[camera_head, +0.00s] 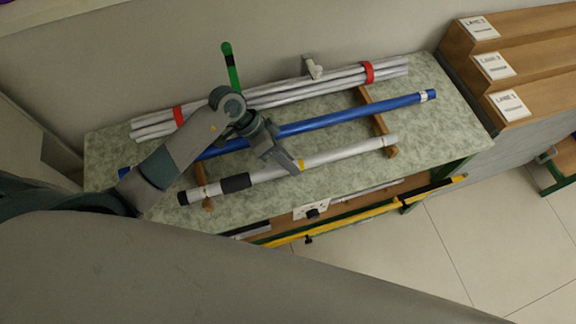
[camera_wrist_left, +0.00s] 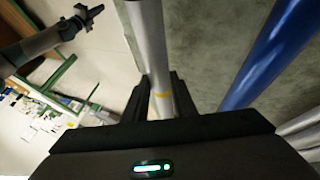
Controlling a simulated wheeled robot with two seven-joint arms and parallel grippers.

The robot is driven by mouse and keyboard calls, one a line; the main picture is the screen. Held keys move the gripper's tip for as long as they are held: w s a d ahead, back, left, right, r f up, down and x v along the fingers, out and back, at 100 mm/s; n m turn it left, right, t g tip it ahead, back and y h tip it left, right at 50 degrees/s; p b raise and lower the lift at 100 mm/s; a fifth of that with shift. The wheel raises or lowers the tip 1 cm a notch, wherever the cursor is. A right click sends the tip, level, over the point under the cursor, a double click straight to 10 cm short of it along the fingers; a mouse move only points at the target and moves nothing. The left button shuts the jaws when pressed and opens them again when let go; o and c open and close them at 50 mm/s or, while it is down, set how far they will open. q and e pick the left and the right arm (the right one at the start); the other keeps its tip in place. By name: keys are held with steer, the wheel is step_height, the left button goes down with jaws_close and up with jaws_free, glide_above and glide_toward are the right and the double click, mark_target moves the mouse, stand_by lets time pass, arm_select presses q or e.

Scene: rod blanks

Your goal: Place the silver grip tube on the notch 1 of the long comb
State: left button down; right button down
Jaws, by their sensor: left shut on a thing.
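The silver grip tube (camera_head: 340,153) is a pale tube with a black sleeve near its left end and a yellow band. My left gripper (camera_head: 298,166) is shut on it by the yellow band, which also shows between the fingers in the left wrist view (camera_wrist_left: 160,95). The tube crosses over the near parts of two wooden notched supports, right (camera_head: 379,124) and left (camera_head: 200,176); whether it touches them I cannot tell. Which one is the long comb, and its notch numbers, are not readable. My right gripper (camera_wrist_left: 88,13) looks open and empty in the wrist view.
A blue tube (camera_head: 330,122) lies parallel behind the silver tube. Several white tubes (camera_head: 290,92) bundled with red bands lie along the wall. Wooden lane steps (camera_head: 515,75) with labels stand at the right. A yellow bar (camera_head: 400,205) runs below the table's front edge.

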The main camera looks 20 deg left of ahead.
arm_select(q)
steer(key=shift+f, duration=0.45)
arm_select(e)
steer(key=shift+f, duration=0.6)
arm_select(q)
steer(key=shift+f, duration=0.35)
arm_select(e)
steer(key=shift+r, duration=0.15)
arm_select(q)
steer(key=c, duration=1.5)
jaws_free()
steer(key=shift+o, duration=0.2)
steer(key=shift+r, duration=0.5)
steer(key=b+v, duration=0.2)
steer(key=v, duration=1)
steer(key=shift+b, duration=0.3)
arm_select(e)
steer(key=shift+f, duration=1.25)
